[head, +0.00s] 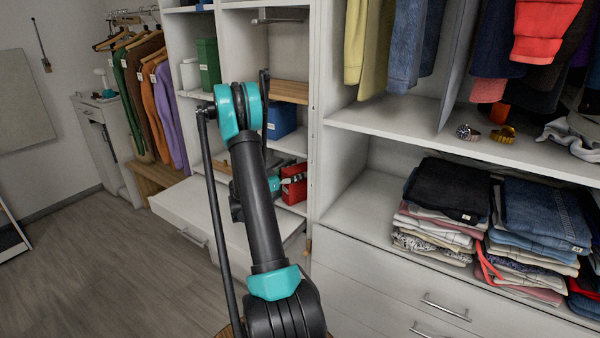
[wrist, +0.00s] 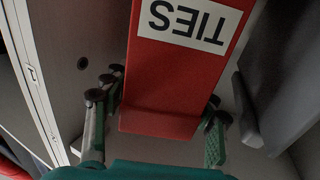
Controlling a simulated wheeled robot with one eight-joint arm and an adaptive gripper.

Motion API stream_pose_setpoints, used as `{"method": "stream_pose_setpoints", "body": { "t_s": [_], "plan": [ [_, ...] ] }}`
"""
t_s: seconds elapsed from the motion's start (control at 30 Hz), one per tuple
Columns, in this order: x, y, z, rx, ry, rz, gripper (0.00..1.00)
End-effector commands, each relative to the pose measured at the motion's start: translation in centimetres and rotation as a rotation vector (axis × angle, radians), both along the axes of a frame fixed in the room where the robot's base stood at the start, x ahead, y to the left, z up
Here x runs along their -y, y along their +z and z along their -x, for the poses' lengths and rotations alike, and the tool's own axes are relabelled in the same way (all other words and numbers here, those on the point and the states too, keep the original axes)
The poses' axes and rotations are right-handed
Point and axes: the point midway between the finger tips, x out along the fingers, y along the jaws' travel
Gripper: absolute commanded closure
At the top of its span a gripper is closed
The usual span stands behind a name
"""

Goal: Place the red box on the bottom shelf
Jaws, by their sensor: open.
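The red box (head: 296,190) stands in a narrow cubby of the white shelving, partly hidden behind my arm in the head view. In the wrist view the red box (wrist: 165,85) fills the upper middle, with a white label reading TIES upside down. My gripper (wrist: 158,118) is open, with one finger on each side of the box's near end. I cannot tell whether the fingers touch it. In the head view my gripper is mostly hidden behind my arm. A lower shelf (head: 292,207) shows under the box.
A blue box (head: 282,121) sits in the cubby above, under a wooden board (head: 289,91). A green box (head: 208,62) stands further left. Folded clothes (head: 445,190) lie on the right shelf. A drawer unit (head: 195,215) juts out at left; the floor (head: 110,270) there is clear.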

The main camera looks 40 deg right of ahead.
Motion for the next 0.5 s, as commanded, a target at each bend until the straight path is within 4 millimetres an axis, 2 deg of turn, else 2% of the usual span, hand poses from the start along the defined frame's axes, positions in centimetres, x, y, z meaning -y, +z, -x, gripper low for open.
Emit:
{"method": "stream_pose_setpoints", "body": {
  "t_s": [0.1, 0.3, 0.5],
  "plan": [
    [-2.7, 0.0, -0.1, 0.0, 0.005, 0.0, 0.42],
    [-6.7, 0.0, -0.1, 0.0, 0.004, 0.0, 0.42],
    [-9.3, 0.0, 0.0, 0.0, 0.002, 0.0, 0.42]
  ]
}}
